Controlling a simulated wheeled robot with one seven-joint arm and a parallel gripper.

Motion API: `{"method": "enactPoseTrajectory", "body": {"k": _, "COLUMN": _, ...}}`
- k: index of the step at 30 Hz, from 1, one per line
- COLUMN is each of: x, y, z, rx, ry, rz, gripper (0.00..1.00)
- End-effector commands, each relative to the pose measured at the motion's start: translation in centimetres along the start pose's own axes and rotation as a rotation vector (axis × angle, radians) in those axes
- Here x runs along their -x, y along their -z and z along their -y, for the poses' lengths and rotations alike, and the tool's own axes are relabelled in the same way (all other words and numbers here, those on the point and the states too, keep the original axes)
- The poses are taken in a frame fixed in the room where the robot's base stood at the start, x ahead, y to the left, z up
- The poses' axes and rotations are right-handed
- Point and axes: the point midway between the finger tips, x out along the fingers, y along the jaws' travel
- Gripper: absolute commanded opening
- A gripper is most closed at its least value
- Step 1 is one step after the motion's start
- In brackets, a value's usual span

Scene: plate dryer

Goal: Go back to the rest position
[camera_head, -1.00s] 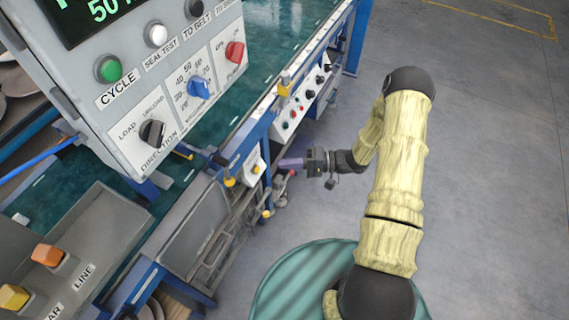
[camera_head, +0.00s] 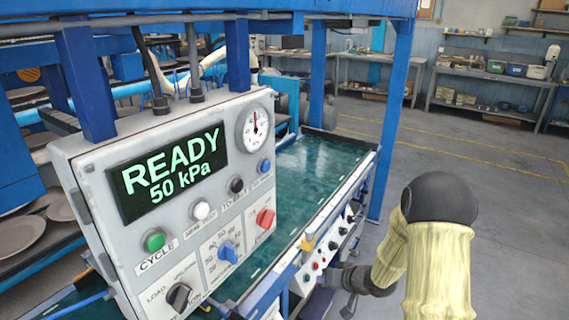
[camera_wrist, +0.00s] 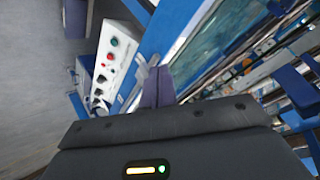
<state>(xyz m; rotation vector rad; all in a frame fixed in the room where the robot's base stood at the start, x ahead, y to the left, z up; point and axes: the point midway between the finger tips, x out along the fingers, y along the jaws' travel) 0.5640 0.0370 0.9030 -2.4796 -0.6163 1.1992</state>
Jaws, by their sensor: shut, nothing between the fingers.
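My gripper (camera_wrist: 158,72) shows its two purple fingers pressed together in the wrist view, with nothing between them. In the head view my gripper (camera_head: 314,302) is low in the picture, partly cut off by the bottom edge, beside the blue machine frame. The control panel (camera_head: 95,175) reads READY, 50 kPa, with a green button, a blue knob and a red knob. My gripper is to the right of this panel and apart from it. A small white button box (camera_wrist: 105,62) is left of the fingers in the wrist view.
A green conveyor belt (camera_head: 318,165) runs back beside my arm. A blue post (camera_head: 393,125) stands at its far end. Plates (camera_head: 18,235) lie on racks at left. Open grey floor (camera_head: 490,165) lies to the right, with workbenches (camera_head: 490,85) at the back.

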Motion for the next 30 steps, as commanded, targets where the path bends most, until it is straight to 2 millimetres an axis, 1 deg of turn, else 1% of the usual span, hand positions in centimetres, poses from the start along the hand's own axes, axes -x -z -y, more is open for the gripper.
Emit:
{"method": "enactPoseTrajectory", "body": {"k": 1, "x": 1.6, "y": 1.0, "z": 0.3, "rx": 0.027, "ry": -0.07, "rz": -0.004, "gripper": 0.0}}
{"method": "enactPoseTrajectory", "body": {"k": 4, "x": 4.5, "y": 1.8, "z": 0.2, "rx": 0.066, "ry": -0.211, "rz": 0.009, "gripper": 0.0}}
{"method": "enactPoseTrajectory", "body": {"k": 7, "x": 7.7, "y": 2.0, "z": 0.5, "rx": 0.086, "ry": -0.336, "rz": 0.04, "gripper": 0.0}}
{"method": "enactPoseTrajectory", "body": {"k": 10, "x": 11.1, "y": 1.5, "z": 1.2, "rx": 0.091, "ry": -0.44, "rz": 0.088, "gripper": 0.0}}
{"method": "enactPoseTrajectory", "body": {"k": 14, "x": 15.5, "y": -0.1, "z": 2.7, "rx": 0.076, "ry": -0.536, "rz": 0.171, "gripper": 0.0}}
{"method": "enactPoseTrajectory", "body": {"k": 15, "x": 16.8, "y": -0.8, "z": 3.3, "rx": 0.068, "ry": -0.555, "rz": 0.2, "gripper": 0.0}}
{"method": "enactPoseTrajectory", "body": {"k": 17, "x": 18.7, "y": -2.0, "z": 4.4, "rx": 0.052, "ry": -0.574, "rz": 0.246, "gripper": 0.0}}
{"method": "enactPoseTrajectory", "body": {"k": 18, "x": 19.9, "y": -2.9, "z": 5.2, "rx": 0.041, "ry": -0.58, "rz": 0.279, "gripper": 0.0}}
{"method": "enactPoseTrajectory", "body": {"k": 21, "x": 22.4, "y": -5.1, "z": 7.2, "rx": 0.012, "ry": -0.575, "rz": 0.353, "gripper": 0.0}}
{"method": "enactPoseTrajectory", "body": {"k": 25, "x": 24.0, "y": -7.0, "z": 8.9, "rx": -0.012, "ry": -0.553, "rz": 0.414, "gripper": 0.0}}
{"method": "enactPoseTrajectory", "body": {"k": 27, "x": 24.3, "y": -7.5, "z": 9.2, "rx": -0.018, "ry": -0.546, "rz": 0.428, "gripper": 0.0}}
{"method": "enactPoseTrajectory", "body": {"k": 30, "x": 24.3, "y": -7.6, "z": 9.2, "rx": -0.019, "ry": -0.545, "rz": 0.432, "gripper": 0.0}}
